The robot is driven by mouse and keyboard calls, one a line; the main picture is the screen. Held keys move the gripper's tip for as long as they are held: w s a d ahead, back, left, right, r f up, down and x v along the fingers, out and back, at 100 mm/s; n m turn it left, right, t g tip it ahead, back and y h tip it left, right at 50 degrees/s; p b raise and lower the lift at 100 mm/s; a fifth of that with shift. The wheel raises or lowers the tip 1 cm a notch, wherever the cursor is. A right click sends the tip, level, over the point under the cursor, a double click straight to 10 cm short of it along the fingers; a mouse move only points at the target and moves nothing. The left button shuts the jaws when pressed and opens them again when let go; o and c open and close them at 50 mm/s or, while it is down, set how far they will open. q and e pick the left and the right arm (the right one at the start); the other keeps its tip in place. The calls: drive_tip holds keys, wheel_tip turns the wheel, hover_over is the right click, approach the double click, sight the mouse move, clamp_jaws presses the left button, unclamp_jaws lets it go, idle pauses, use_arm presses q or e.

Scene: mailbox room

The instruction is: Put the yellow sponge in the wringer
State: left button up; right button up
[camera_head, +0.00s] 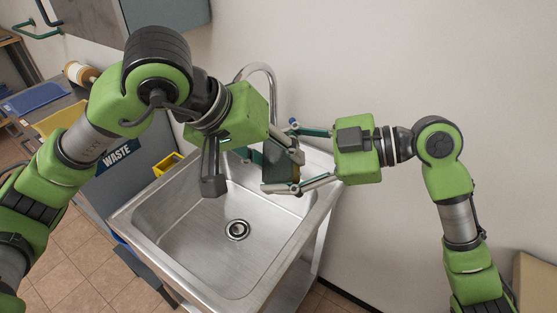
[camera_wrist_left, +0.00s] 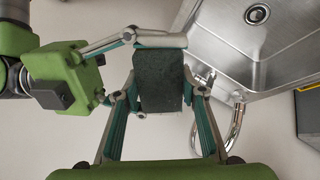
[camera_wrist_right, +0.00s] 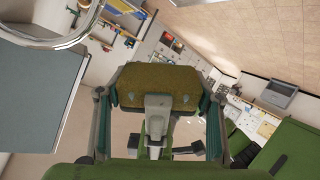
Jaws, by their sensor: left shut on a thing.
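The sponge (camera_head: 278,160) is held above the sink's back right side, between my two grippers. Its dark green face (camera_wrist_left: 159,78) shows in the left wrist view and its yellow-brown face (camera_wrist_right: 160,84) in the right. My left gripper (camera_wrist_left: 160,92) is shut on the sponge. My right gripper (camera_head: 286,158) points left, with its fingers at opposite ends of the sponge; I cannot tell if they press on it. A yellow container (camera_head: 168,163) stands partly hidden beyond the sink's left edge; I cannot tell if it is the wringer.
The steel sink (camera_head: 190,250) is empty below the grippers, with a curved faucet (camera_head: 262,68) close behind them. A grey WASTE bin (camera_head: 125,185) stands left of the sink. The wall is close behind; the tiled floor at lower left is open.

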use_arm(q)
drive_tip(key=o, duration=1.1)
drive_tip(key=shift+w+r, duration=0.1)
drive_tip(key=shift+w, duration=0.1)
drive_tip(key=shift+c, duration=0.2)
use_arm(e)
drive_tip(key=shift+s+a+f, duration=0.1)
drive_tip(key=shift+s, duration=0.1)
drive_tip(key=shift+c, duration=0.2)
use_arm(q)
drive_tip(key=shift+s, duration=0.1)
